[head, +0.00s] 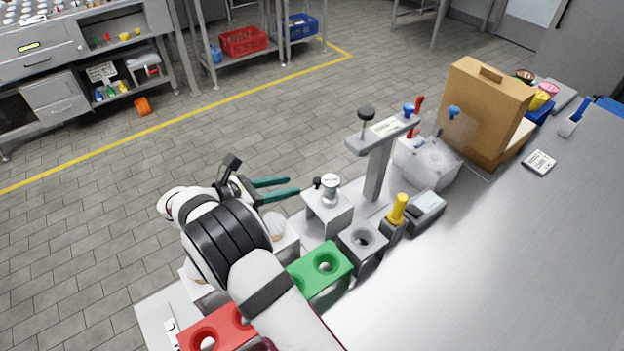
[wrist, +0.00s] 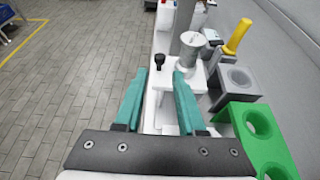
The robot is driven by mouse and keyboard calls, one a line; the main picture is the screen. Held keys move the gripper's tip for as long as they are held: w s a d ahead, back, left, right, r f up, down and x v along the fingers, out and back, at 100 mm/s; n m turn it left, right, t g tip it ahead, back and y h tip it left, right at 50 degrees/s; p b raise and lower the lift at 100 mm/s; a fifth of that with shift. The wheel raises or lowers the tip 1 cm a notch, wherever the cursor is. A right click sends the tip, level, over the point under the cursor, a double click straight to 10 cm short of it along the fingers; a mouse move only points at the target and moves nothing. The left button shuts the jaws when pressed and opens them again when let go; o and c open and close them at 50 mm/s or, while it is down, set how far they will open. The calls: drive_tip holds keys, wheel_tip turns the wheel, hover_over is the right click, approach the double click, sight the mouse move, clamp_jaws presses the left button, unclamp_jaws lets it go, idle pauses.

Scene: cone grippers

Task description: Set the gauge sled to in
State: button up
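I cannot read any in or out marking.
A green block (head: 320,270), a grey block (head: 362,240) and a red block (head: 215,330), each with round sockets, stand to the right and front. A yellow-handled tool (head: 398,208) and a tall grey post stand (head: 376,175) rise beyond.

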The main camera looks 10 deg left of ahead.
sight(316, 180)
drive_tip(key=x, duration=0.8)
drive_tip(key=shift+w+d, duration=0.1)
drive_tip(key=shift+d, duration=0.05)
clamp_jaws()
idle(1.1)
